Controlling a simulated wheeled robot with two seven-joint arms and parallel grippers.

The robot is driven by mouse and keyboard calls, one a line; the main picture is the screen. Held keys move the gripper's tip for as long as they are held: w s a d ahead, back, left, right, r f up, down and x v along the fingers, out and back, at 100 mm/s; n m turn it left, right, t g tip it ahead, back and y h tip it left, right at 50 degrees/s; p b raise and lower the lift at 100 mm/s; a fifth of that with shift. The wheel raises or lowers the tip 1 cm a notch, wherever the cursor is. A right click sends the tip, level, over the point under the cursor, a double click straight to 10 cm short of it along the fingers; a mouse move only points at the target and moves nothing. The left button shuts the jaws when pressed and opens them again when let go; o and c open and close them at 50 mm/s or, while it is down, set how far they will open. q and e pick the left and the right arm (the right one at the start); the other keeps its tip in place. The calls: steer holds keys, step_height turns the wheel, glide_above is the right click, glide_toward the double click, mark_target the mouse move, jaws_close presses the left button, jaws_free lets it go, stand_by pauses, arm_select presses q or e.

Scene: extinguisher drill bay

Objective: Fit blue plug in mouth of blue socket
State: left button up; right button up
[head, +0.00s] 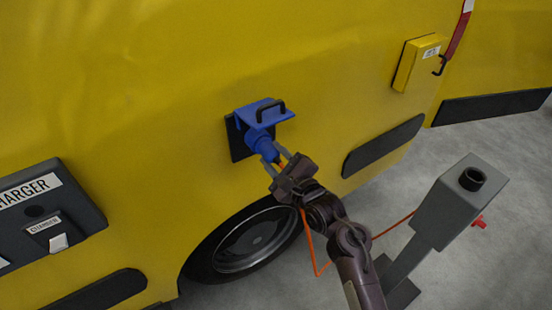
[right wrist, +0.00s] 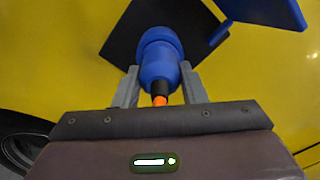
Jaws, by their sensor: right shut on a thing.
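The blue socket (head: 254,133) sits on a black square plate on the yellow vehicle side, with its blue lid (head: 262,111) raised above it. My right gripper (head: 274,156) is shut on the blue plug (head: 268,150), just in front of the socket. In the right wrist view the plug (right wrist: 158,72) stands between the two fingers, its orange cable at the near end. Its far end lines up with a wider blue ring against the black plate. The plug hides the socket mouth, so I cannot tell how deep it sits. My left gripper is not in view.
The orange cable (head: 312,250) hangs below my right gripper and runs right, towards a grey post (head: 447,210) with a black round holder on top. A wheel (head: 245,243) is below the socket. A dark charger panel (head: 50,215) is at left, a yellow box (head: 417,63) at upper right.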

steer(key=o, duration=1.2)
steer(key=shift+c, duration=0.2)
steer(key=shift+f, duration=0.1)
